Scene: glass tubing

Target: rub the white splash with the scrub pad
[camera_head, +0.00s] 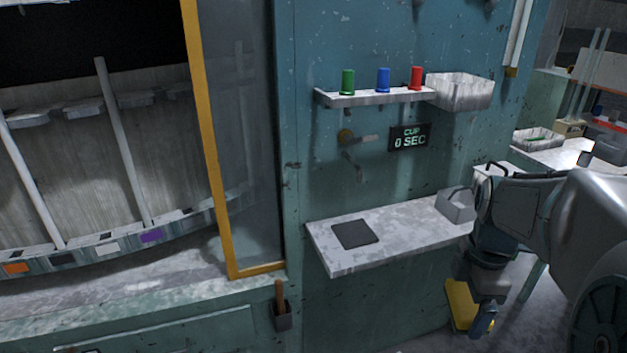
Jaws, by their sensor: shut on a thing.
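My gripper (484,312) hangs low at the right, below the shelf and in front of the teal wall. It is shut on a yellow, flat-sided piece that looks like the scrub pad (461,304); the arm and the jaws hide part of it. A white patch (107,248), which looks like the white splash, is on the curved ledge inside the opening at the left. It sits between an orange patch (17,268) and a purple patch (151,236). The pad is far to the right of the white patch and apart from it.
A yellow-framed glass panel (209,150) stands at the opening's right edge. Pale rods (122,140) slant up from the ledge. The shelf (375,250) carries a dark square mat (355,234) and a grey box (455,206). A wooden-handled tool (280,295) sits in a holder.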

